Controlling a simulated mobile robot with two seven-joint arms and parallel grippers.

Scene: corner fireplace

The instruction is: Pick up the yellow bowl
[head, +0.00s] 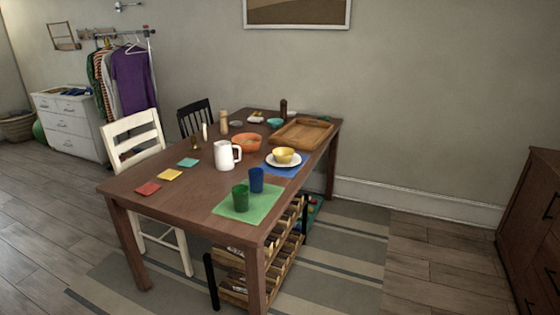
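The yellow bowl (284,155) sits upright on a white plate (298,160). The plate lies on a blue placemat (272,168) near the right edge of a brown wooden table (150,180). Neither of my grippers shows in the head view.
Around the bowl are an orange bowl (246,142), a white pitcher (222,155), a blue cup (256,180), a green cup (240,198) and a wooden tray (318,137). A white chair (136,128) stands at the left. Floor right of the table is clear up to a brown cabinet (540,215).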

